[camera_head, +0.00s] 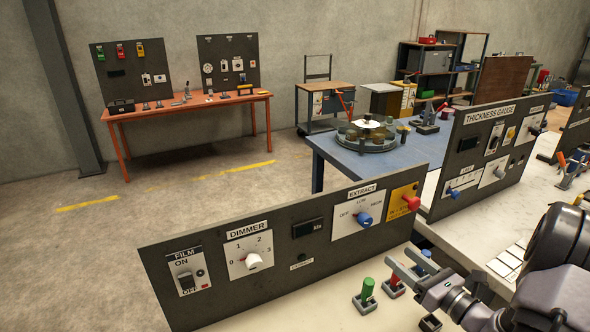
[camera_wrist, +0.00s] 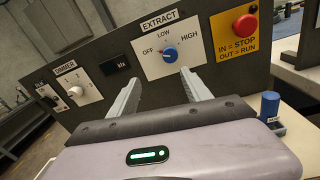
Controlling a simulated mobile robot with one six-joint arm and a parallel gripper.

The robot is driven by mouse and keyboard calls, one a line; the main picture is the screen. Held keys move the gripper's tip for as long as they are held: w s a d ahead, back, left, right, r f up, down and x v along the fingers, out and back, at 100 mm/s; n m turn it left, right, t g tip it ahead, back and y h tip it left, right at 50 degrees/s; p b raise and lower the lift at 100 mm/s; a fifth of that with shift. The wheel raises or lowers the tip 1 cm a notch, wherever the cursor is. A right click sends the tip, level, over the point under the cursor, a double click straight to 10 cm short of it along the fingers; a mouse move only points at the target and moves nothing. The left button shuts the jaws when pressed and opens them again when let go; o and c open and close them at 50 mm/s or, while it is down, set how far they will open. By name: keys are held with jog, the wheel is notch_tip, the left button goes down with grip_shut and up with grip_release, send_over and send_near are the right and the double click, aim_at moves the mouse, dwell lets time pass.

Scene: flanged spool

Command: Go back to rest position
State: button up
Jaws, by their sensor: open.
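My gripper (camera_head: 397,267) is open and empty above the pale bench (camera_head: 330,306), in front of the dark control panel (camera_head: 215,308). In the wrist view the two fingers of my gripper (camera_wrist: 160,90) point at the panel, below the EXTRACT knob (camera_wrist: 168,53). That blue knob (camera_head: 365,219) stands apart from the fingers. The panel also carries a FILM switch (camera_head: 186,281), a DIMMER knob (camera_head: 252,260) and a red stop button (camera_head: 413,203) on a yellow plate.
A green-topped lever (camera_head: 367,289) and a red one (camera_head: 396,281) stand on the bench close to my gripper. A blue peg (camera_wrist: 270,105) is at the right in the wrist view. The THICKNESS GAUGE panel (camera_head: 463,165) stands behind. Open floor (camera_head: 110,240) lies at left.

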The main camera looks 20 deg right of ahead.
jog(key=a+r+n+g+y, duration=0.4)
jog(key=a+n, duration=0.2)
jog(key=a, duration=0.5)
jog(key=a+r+n+g+y, duration=0.35)
jog(key=a+n, duration=0.25)
jog(key=a, duration=0.5)
jog(key=s+a+n+g+h, duration=0.2)
jog(key=s+a+n+g, duration=0.4)
jog(key=s+a+n, duration=0.3)
jog(key=s+a+r+n+t+h, duration=0.2)
jog(key=s+r+n+h, duration=0.2)
jog(key=s+n+h, duration=0.3)
jog(key=s+n, duration=0.1)
jog(key=n, duration=0.1)
jog(key=shift+a+n, duration=0.15)
jog(key=shift+n, duration=0.25)
jog(key=shift+s, duration=0.1)
